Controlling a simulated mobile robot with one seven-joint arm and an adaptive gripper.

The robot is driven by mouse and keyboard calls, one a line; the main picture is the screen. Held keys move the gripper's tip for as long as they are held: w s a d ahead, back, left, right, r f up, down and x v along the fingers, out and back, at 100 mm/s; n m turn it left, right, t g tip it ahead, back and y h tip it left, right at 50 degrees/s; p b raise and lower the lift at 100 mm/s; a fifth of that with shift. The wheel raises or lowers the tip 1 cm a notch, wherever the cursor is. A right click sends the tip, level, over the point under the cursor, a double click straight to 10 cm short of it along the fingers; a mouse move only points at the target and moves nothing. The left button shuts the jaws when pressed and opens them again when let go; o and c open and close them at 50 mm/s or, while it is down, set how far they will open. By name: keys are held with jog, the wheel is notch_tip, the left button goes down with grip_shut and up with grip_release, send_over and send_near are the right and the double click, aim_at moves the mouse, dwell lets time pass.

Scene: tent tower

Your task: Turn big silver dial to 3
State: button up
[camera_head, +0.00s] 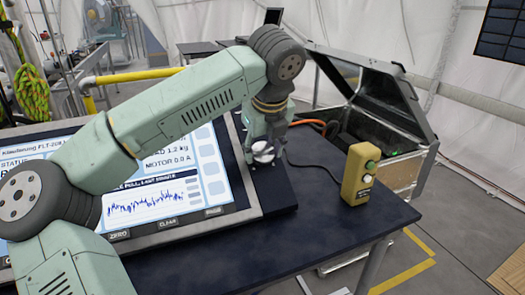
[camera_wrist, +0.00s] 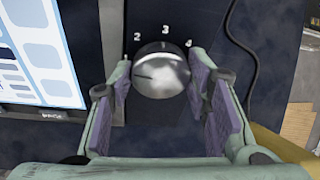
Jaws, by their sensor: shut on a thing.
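The big silver dial (camera_wrist: 161,72) sits on a dark panel, with the marks 2, 3 and 4 in an arc above it. In the head view the dial (camera_head: 263,152) shows as a pale disc beneath my gripper (camera_head: 264,141), partly covered by the fingers.
A large screen (camera_head: 175,185) with a graph and buttons lies left of the dial. A yellow box with push buttons (camera_head: 358,175) stands at the right of the table (camera_head: 330,225). An open metal case (camera_head: 385,125) is behind it. A dark cable crosses the table between dial and box.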

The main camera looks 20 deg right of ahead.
jog(key=m+b, duration=0.1)
jog(key=m, duration=0.2)
jog(key=shift+y, duration=0.3)
jog(key=m+y, duration=0.1)
jog(key=m, duration=0.3)
jog(key=shift+d+m, duration=0.15)
jog(key=shift+m, duration=0.15)
jog(key=m, duration=0.3)
jog(key=shift+d+y, duration=0.1)
jog(key=shift+y, duration=0.2)
jog(key=shift+m+t+y+p, duration=0.3)
jog(key=shift+m+t+p, duration=0.15)
jog(key=shift+m, duration=1.65)
jog(key=o, duration=1.2)
jog(key=shift+c, duration=0.2)
jog(key=shift+s, duration=0.1)
